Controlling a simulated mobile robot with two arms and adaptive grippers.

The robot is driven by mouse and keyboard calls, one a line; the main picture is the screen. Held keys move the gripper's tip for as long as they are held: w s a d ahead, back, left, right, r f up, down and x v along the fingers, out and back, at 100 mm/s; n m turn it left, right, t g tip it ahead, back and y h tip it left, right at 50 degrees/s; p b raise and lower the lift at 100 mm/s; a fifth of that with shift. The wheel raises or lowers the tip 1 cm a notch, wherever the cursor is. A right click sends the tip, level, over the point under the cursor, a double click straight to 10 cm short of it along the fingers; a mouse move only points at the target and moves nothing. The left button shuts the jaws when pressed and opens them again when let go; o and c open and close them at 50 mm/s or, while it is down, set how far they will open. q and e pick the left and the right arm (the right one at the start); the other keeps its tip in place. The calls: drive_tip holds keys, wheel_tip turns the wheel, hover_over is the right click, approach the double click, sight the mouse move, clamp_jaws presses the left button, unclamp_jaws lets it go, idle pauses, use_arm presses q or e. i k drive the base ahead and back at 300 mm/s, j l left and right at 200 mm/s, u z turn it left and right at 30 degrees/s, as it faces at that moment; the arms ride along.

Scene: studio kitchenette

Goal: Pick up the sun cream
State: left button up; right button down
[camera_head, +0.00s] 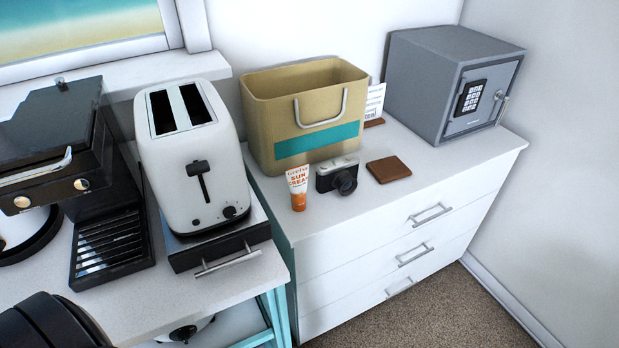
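The sun cream (298,186) is a small white tube with orange lettering and an orange cap. It stands upright, cap down, on the white chest of drawers (437,172), near its front left corner. A camera (327,183) is close to its right. A tan bag (258,125) with a teal band stands behind it. Neither of my grippers can be made out in the head view.
A brown wallet (388,169) lies right of the camera. A grey safe (430,90) stands at the back right. The chest's front right top is clear.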

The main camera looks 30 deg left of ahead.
sight(297, 177)
drive_tip(key=i+l+u, duration=0.1)
drive_tip(key=u, duration=0.25)
drive_tip(key=i+l+u, duration=0.1)
drive_tip(key=l+u, duration=0.25)
drive_tip(key=u, duration=0.3)
drive_tip(key=i+l, duration=0.05)
drive_tip(key=l, duration=0.05)
